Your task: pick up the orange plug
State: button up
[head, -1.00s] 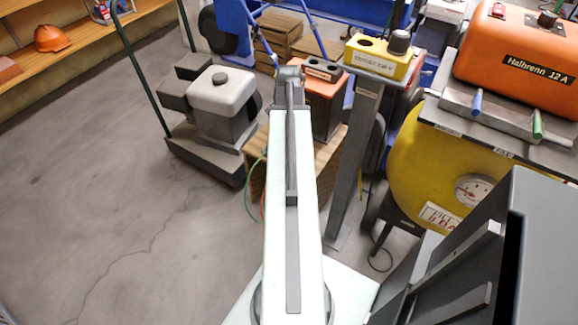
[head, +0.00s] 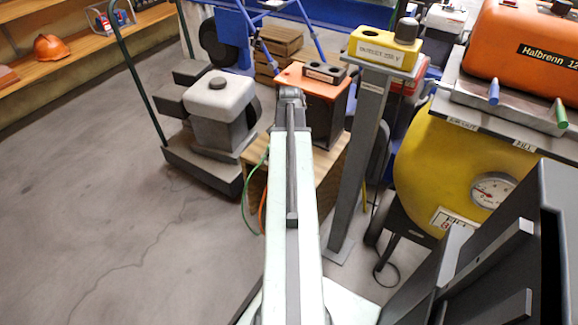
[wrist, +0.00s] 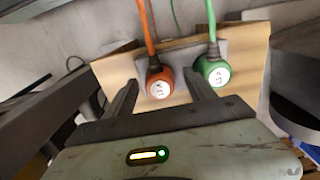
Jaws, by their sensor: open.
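The orange plug (wrist: 159,82) is a round orange knob with a white label and an orange cable running up from it. In the wrist view it shows between the two dark fingers of my gripper (wrist: 160,77), which is open, with space on both sides. I cannot tell how far beyond the fingertips it lies. A green plug (wrist: 212,71) on a green cable is just to its right, by the right finger. Both show against a grey and tan surface. In the head view the plugs are hidden behind my arm, but the orange cable (head: 262,209) shows.
An orange-topped box (head: 322,88) stands on a wooden support beyond my arm. A yellow socket box on a grey post (head: 358,165) stands to the right, before a yellow tank (head: 432,165). A grey machine on a trolley (head: 217,105) stands left. The floor at left is clear.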

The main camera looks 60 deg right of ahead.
jog(key=shift+r, duration=0.1)
grip_shut()
